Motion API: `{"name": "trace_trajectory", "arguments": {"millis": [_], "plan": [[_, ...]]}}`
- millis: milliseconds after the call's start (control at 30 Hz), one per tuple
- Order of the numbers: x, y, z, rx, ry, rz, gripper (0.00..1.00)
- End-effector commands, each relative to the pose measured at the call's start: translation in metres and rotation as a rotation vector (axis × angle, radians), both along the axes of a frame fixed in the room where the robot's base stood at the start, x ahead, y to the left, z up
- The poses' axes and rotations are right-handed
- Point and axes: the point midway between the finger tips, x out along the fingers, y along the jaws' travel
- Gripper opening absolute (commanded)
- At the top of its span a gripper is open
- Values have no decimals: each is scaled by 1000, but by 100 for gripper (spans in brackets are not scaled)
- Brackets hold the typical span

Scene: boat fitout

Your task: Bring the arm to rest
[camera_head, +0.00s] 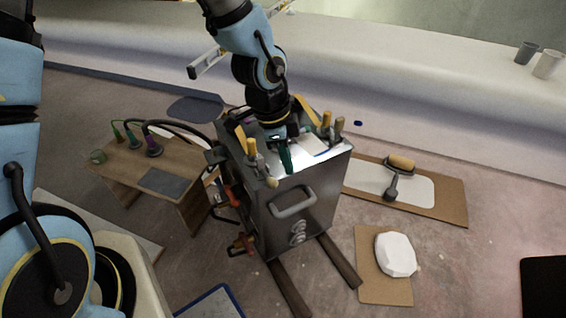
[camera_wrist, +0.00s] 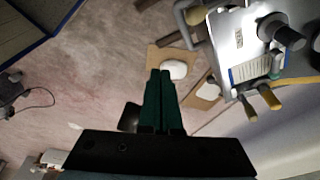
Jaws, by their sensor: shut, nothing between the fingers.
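My gripper (camera_head: 286,158) hangs over the top of a grey metal tool box (camera_head: 315,205) in the head view, with the arm reaching down from the upper middle. In the wrist view its two dark green fingers (camera_wrist: 160,100) lie side by side, shut, with nothing between them. The tool box (camera_wrist: 228,40) shows at the upper right of the wrist view. I cannot tell whether the fingers touch anything on the box.
Wooden-handled tools (camera_head: 253,150) stick up from the box's edges. A small wooden bench (camera_head: 130,165) stands left of it. A paint roller (camera_head: 400,165) and a white block (camera_head: 396,254) lie on boards to the right. Open floor (camera_head: 470,255) lies at lower right.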

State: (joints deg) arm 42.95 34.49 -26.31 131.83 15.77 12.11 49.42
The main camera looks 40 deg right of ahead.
Motion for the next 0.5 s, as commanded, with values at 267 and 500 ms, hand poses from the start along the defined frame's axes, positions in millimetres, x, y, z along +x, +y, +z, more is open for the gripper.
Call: {"name": "trace_trajectory", "arguments": {"millis": [267,500], "plan": [[-7,4,8,1,0,0,0],[-7,3,8,1,0,0,0]]}}
